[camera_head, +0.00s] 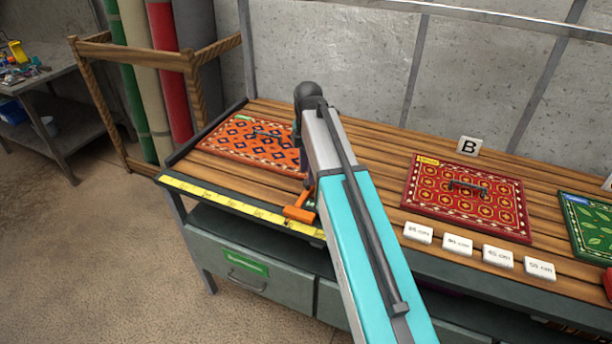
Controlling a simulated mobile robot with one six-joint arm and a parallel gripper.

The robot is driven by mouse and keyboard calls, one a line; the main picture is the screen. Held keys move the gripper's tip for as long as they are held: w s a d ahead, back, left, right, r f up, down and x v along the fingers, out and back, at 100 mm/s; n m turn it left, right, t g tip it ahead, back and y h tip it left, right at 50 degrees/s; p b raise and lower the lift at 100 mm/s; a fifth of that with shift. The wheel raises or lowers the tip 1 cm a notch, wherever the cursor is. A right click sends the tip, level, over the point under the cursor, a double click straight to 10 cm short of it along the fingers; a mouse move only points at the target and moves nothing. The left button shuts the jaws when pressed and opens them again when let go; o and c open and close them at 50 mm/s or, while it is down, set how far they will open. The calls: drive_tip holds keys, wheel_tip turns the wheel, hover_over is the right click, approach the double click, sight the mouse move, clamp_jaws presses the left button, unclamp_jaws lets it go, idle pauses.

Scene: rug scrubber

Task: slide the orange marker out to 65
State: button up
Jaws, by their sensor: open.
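The orange marker (299,213) sits at the table's front edge on the yellow measuring strip (225,199). It is towards the strip's right end, and part of it is hidden by my arm. The strip's numbers are too small to read here, so I cannot tell which value the marker stands at. My gripper (308,184) hangs just above and behind the marker, mostly hidden by my own arm link. It is open. I cannot tell whether its fingers touch the marker or stand around it.
An orange-and-blue patterned rug (250,144) lies left on the slatted table, a red rug (465,198) right of my arm, and a green rug (590,228) at the far right. White length tags (458,245) line the front. A wooden rack (135,50) stands left.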

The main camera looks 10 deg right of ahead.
drive_tip(key=shift+f, duration=1.35)
clamp_jaws()
